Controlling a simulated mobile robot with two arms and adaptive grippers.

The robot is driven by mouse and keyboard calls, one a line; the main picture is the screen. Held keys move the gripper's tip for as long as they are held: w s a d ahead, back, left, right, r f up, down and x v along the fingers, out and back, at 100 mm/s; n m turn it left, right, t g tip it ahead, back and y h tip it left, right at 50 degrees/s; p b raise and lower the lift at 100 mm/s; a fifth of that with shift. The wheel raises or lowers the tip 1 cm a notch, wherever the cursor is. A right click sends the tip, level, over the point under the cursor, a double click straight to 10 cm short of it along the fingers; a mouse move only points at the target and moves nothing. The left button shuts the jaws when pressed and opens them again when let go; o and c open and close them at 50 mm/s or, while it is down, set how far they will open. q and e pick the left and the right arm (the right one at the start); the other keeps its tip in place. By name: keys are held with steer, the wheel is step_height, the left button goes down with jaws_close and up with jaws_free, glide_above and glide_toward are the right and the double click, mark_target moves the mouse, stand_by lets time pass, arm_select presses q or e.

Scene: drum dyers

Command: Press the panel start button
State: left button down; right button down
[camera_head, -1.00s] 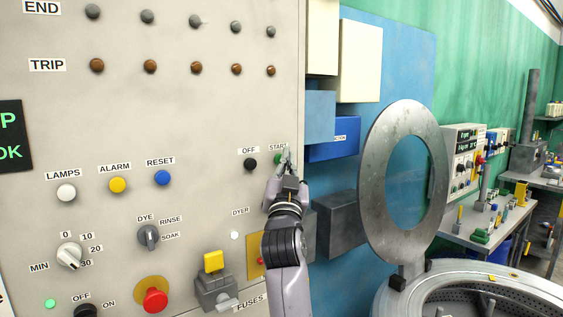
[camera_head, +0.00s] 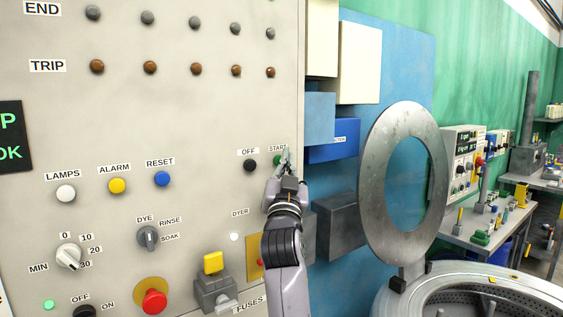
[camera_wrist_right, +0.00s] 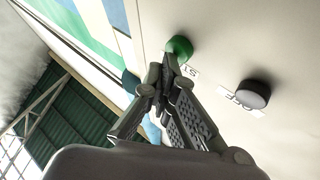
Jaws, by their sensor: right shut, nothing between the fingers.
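The green start button (camera_head: 278,160) sits under the START label near the right edge of the grey panel (camera_head: 200,110). My right gripper (camera_head: 287,155) is shut and empty, with its fingertips at the button and partly covering it. In the right wrist view the green button (camera_wrist_right: 179,48) shows just past the closed fingertips (camera_wrist_right: 168,58); they look very close to it, and I cannot tell if they touch. The black OFF button (camera_head: 250,165) is just left of the start button. My left gripper is not in view.
Yellow alarm (camera_head: 117,185), blue reset (camera_head: 162,178) and white lamps (camera_head: 66,193) buttons lie to the left. A red button (camera_head: 154,300) and a yellow switch (camera_head: 213,262) are below. Right of the panel stand a grey ring-shaped lid (camera_head: 380,190) and a metal drum (camera_head: 480,290).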

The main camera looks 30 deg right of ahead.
steer(key=shift+s, duration=0.65)
steer(key=s, duration=0.1)
steer(key=s+p, duration=0.1)
steer(key=s, duration=0.3)
steer(key=shift+d+f+p, duration=0.1)
steer(key=shift+d+p, duration=0.15)
steer(key=shift+p, duration=0.15)
stand_by(0.5)
